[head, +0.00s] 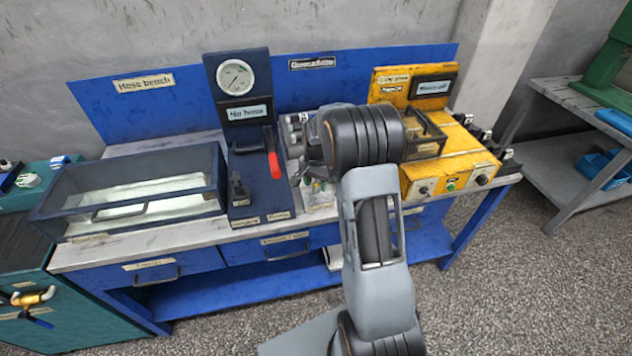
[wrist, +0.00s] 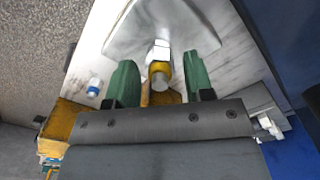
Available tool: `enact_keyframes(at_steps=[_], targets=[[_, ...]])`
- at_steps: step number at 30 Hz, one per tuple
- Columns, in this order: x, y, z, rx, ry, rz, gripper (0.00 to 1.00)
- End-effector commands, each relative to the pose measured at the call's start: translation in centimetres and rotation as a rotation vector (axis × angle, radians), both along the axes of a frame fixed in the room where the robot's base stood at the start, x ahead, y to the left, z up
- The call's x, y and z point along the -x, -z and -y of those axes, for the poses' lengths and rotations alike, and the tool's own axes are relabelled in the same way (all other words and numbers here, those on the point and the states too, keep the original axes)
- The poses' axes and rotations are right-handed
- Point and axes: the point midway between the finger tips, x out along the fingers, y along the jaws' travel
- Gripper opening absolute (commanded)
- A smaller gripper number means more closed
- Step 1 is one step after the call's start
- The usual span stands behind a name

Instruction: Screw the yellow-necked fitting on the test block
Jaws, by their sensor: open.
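In the wrist view the yellow-necked fitting (wrist: 161,70), with silver metal on both sides of its yellow band, shows between the two green fingers of my gripper (wrist: 162,77). The fingers are apart, with a visible gap on each side of the fitting. A pale rounded surface lies beyond the fitting; I cannot tell if they touch. In the head view my arm hides the gripper and the fitting. I cannot clearly pick out the test block; a dark blue stand with a gauge (head: 235,77) and a red-handled lever (head: 273,160) stands left of my arm.
A clear-walled tank (head: 140,208) is at the bench's left. A yellow console (head: 455,165) with knobs is at its right. A blue-banded fitting (wrist: 94,86) lies left of my gripper in the wrist view. Small parts sit on the bench close to my arm.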

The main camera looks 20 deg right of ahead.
Motion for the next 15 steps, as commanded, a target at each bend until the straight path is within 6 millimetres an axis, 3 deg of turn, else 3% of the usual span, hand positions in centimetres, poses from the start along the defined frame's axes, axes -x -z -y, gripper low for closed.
enact_keyframes(at_steps=[9, 15], targets=[[-0.01, 0.01, 0.01, 0.0, -0.479, -0.001, 0.48], [-0.01, 0.01, 0.01, 0.0, -0.585, -0.001, 0.48]])
